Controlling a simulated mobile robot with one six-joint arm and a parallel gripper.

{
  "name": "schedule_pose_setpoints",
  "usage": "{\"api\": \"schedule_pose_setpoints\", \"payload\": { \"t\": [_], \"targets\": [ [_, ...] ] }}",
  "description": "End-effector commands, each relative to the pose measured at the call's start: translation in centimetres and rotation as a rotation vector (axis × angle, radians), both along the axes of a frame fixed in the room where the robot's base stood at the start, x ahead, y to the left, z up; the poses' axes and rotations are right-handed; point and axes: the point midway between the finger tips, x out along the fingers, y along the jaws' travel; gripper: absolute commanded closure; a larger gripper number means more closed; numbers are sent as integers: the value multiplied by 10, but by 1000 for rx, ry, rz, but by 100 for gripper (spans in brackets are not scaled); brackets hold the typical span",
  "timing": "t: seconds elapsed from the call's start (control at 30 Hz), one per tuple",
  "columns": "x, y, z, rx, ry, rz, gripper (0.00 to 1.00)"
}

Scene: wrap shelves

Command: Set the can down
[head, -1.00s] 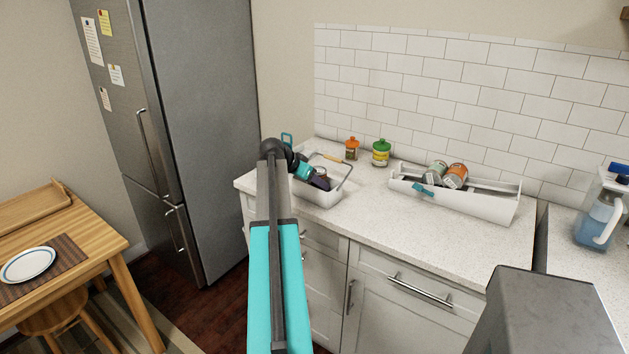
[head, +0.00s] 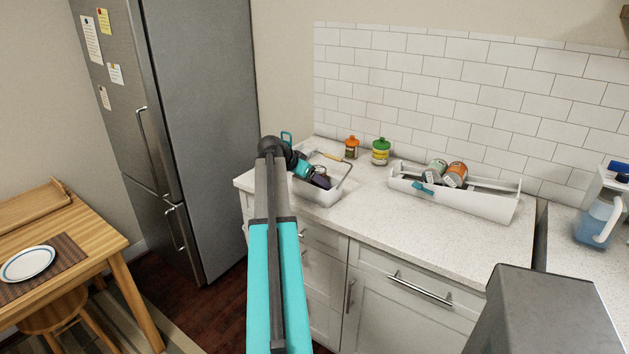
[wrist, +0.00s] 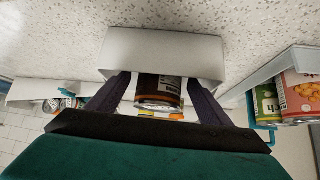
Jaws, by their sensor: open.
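A dark brown can (wrist: 158,88) with a silvery rim is between the two fingers of my gripper (wrist: 158,97) in the wrist view. The fingers are spread, one on each side of the can. Just beyond it is the white wall of the basket (wrist: 165,52). In the head view my gripper (head: 319,180) is low inside the white basket (head: 322,196) on the counter. The can cannot be made out there, and my arm hides part of the basket. What the can rests on is not clear.
A jar with an orange lid (head: 352,148) and a jar with a green lid (head: 380,152) stand behind the basket. A white tray (head: 470,207) with cans is to the right. The speckled counter (head: 390,225) between them is clear.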

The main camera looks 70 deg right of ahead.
Motion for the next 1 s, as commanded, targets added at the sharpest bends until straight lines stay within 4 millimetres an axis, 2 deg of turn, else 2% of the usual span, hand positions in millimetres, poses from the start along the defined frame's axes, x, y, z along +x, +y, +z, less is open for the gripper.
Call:
{"api": "schedule_pose_setpoints", "payload": {
  "t": [0.7,1.0],
  "targets": [
    [29,62,67,0,0,1,28],
    [34,74,80,1,1,0,28]
  ]
}}
